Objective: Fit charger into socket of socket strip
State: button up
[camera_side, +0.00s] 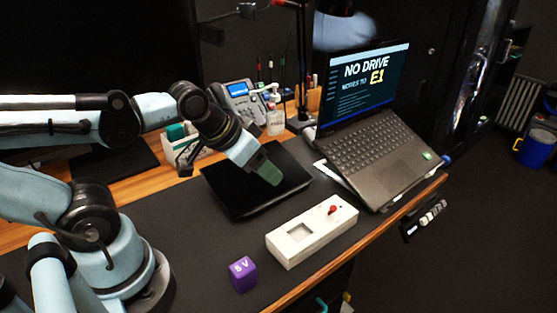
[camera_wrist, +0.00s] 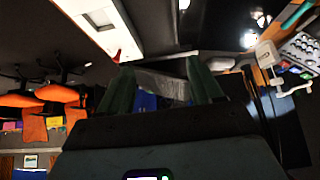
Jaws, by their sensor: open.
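The charger seems to be the purple cube (camera_side: 242,274) with pale letters; it stands on the dark desk mat near the front edge, left of the strip. The socket strip (camera_side: 318,236) is a white block with one square recess (camera_side: 299,234) at its left and a red switch (camera_side: 332,210) at its right. The recess looks empty. In the wrist view the strip (camera_wrist: 112,38) shows at the upper left, with its red switch (camera_wrist: 117,57). My gripper (camera_side: 270,175) hangs above a flat black panel, behind the strip and cube. Its green fingers (camera_wrist: 160,75) are apart with nothing visible between them.
The flat black panel (camera_side: 226,192) lies behind the strip. An open laptop (camera_side: 380,150) stands to the right, close to the strip. A phone (camera_side: 238,100), bottle (camera_side: 275,122) and lamp stand at the back. The mat around the cube is clear.

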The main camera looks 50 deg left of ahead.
jog(key=s+d+f+g, duration=0.1)
jog(key=s+d+g, duration=0.25)
jog(key=d, duration=0.25)
jog(key=g, duration=0.4)
send_near(242, 266)
jog(key=shift+d+f, duration=0.1)
jog(key=shift+s+f, duration=0.15)
jog(key=shift+f, duration=5.7)
jog(key=c, duration=1.1)
